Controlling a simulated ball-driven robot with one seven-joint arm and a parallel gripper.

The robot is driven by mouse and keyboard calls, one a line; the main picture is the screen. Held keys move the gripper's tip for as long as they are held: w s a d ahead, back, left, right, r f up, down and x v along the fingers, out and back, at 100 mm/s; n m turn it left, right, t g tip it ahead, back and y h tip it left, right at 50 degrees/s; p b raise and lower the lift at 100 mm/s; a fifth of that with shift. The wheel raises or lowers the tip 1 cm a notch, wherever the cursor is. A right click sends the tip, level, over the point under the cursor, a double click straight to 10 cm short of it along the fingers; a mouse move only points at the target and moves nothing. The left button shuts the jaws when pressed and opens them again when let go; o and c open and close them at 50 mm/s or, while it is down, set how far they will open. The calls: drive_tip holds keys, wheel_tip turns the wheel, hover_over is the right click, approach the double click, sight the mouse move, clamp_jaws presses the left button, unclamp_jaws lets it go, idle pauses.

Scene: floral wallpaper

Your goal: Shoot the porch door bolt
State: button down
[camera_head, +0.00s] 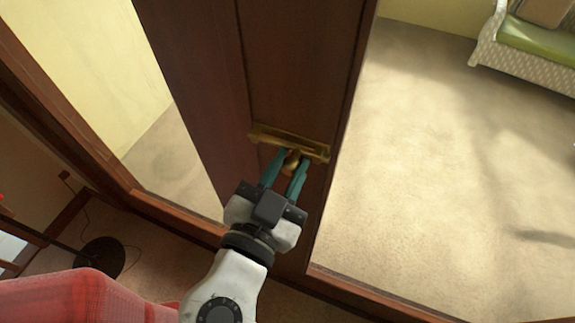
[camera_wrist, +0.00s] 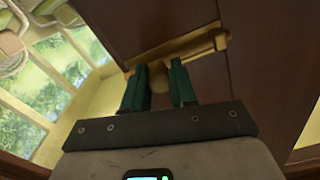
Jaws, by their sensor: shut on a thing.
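The brass bolt (camera_head: 309,147) is mounted on the dark brown wooden door (camera_head: 293,70) near the door's right edge in the head view. In the wrist view the bolt (camera_wrist: 202,43) runs across the door face above my fingers. My gripper (camera_head: 292,160) reaches up to it with two teal fingers, one on each side of the brass knob. In the wrist view the knob (camera_wrist: 160,79) shows between the fingertips of my gripper (camera_wrist: 160,80). The gripper is shut on the knob. The fingers partly hide the knob and the bolt's lower edge.
A wooden sill (camera_head: 350,289) runs along the floor below the door. Bare carpet (camera_head: 430,150) lies to the right, with a white wicker seat (camera_head: 520,57) at the far right. A red thing (camera_head: 85,298) and a dark round base (camera_head: 101,257) are at lower left.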

sight(272, 146)
drive_tip(key=shift+w+a+f+b, duration=0.2)
drive_tip(key=shift+a+b, duration=0.25)
drive_tip(key=shift+b, duration=0.25)
drive_tip(key=shift+w+a+r+b, duration=0.1)
drive_tip(key=shift+w+a+b, duration=0.15)
drive_tip(key=shift+a+b, duration=0.35)
drive_tip(key=shift+w+a+r+b, duration=0.1)
drive_tip(key=shift+w+a+b, duration=0.2)
drive_tip(key=shift+a, duration=0.45)
drive_tip(key=shift+s, duration=0.1)
drive_tip(key=c, duration=0.9)
unclamp_jaws()
drive_tip(key=shift+a, duration=0.15)
drive_tip(key=shift+s, duration=0.1)
drive_tip(key=b+v, duration=0.3)
drive_tip(key=v, duration=0.7)
drive_tip(key=shift+s, duration=0.3)
drive_tip(key=shift+a, duration=0.1)
